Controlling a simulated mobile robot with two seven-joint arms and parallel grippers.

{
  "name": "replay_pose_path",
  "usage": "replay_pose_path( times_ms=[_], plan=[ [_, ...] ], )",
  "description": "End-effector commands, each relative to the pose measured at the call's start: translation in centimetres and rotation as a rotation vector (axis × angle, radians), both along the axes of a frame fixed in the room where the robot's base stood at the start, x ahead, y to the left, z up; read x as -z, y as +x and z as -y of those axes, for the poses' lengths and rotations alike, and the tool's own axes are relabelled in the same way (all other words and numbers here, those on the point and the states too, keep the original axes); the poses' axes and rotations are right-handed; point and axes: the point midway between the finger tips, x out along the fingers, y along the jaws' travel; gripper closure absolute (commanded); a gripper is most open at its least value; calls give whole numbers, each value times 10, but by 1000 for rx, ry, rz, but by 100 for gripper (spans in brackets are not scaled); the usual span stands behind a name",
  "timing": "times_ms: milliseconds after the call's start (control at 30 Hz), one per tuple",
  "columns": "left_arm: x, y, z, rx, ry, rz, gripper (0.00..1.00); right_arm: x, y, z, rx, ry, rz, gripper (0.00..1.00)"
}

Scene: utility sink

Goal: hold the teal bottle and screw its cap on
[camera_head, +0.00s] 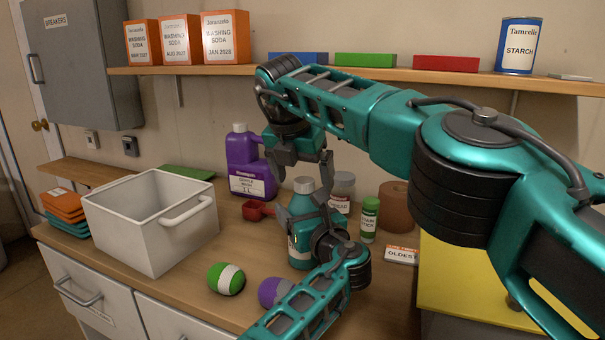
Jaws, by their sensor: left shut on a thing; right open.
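The teal bottle (299,250) stands upright on the wooden counter, partly hidden by my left arm. A grey cap (303,186) sits on top of it; whether it is threaded tight I cannot tell. My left gripper (304,213) is shut on the bottle's upper body from the front. My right gripper (303,163) hangs from above with its fingers apart, one to the left of and one to the right of the space just over the cap. It looks empty.
A purple jug (247,165), red scoop (258,210), grey-lidded jar (343,188), green-capped stick (369,218) and brown roll (397,207) stand close around. A white bin (137,236) is at left. Green (225,279) and purple (273,292) balls lie in front. A shelf (420,75) runs above.

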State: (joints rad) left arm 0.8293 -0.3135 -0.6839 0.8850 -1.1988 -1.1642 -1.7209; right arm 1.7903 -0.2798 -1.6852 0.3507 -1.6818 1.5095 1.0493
Motion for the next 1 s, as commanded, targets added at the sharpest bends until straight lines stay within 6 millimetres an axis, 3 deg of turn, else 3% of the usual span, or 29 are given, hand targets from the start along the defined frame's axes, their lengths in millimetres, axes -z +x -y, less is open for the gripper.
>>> replay_pose_path(
  times_ms=[267, 667, 1000],
  plan=[
    [1, 0, 1, 1, -2, -1, 100, -17, -6, -3, -3, 0, 2, 6],
    [1, 0, 0, 1, -2, -1, 100, -93, -36, -17, 0, 1, 4, 6],
    [1, 0, 0, 1, -1, 0, 100, -111, -43, -20, 0, 0, -1, 6]
  ],
)
